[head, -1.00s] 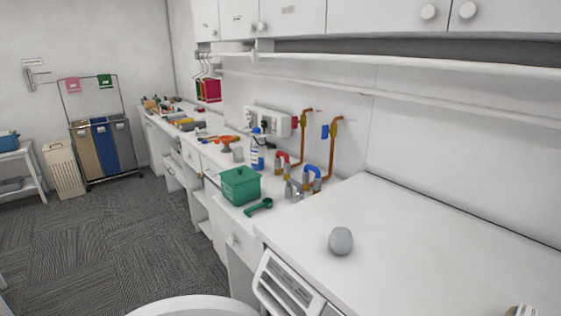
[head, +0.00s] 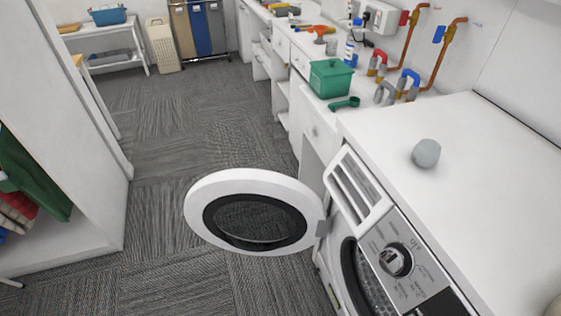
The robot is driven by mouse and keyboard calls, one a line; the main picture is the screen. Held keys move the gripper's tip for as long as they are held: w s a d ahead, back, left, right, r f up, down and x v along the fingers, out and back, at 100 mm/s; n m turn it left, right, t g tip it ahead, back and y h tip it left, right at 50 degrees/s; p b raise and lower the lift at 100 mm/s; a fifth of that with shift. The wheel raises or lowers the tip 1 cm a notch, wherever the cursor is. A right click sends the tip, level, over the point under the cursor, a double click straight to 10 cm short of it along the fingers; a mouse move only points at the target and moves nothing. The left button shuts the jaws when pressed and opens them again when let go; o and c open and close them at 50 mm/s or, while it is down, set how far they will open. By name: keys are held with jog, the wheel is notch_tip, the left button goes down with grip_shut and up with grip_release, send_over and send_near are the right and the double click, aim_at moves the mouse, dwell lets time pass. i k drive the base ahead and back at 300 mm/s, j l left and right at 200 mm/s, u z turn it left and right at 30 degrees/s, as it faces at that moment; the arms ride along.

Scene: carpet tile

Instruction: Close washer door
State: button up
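The washer (head: 410,262) stands at the lower right in the head view, with its control panel and dial facing left. Its round door (head: 205,207) has a white rim and dark glass. The door stands wide open, swung out over the carpet and joined to the washer by a hinge at its right edge. Part of the dark drum opening (head: 358,284) shows below the panel; the rest is cut off by the frame. The detergent drawer front (head: 357,190) is beside the panel. My gripper is not in view.
A grey ball (head: 426,153) sits on the white top above the washer. A green box (head: 330,78) and a green scoop (head: 344,103) lie on the counter beyond. A white shelf unit with clothes (head: 30,175) stands at left. Carpet (head: 165,150) between is clear.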

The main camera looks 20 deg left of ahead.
aim_at(251, 212)
jog(key=i+j, duration=0.3)
jog(key=i+j+z, duration=0.1)
jog(key=i+j, duration=0.15)
jog(key=j, duration=0.2)
jog(key=i+j, duration=0.25)
jog(key=j, duration=0.15)
jog(key=i+j+z, duration=0.1)
jog(key=j, duration=0.5)
jog(key=i+j, duration=0.2)
jog(key=j, duration=0.4)
jog(key=i+j+z, duration=0.15)
jog(key=j, duration=0.4)
jog(key=j+z, duration=0.1)
jog(key=j, duration=0.5)
jog(key=i+j, duration=0.15)
jog(key=j, duration=0.5)
jog(key=j+z, duration=0.15)
jog(key=j, duration=1.1)
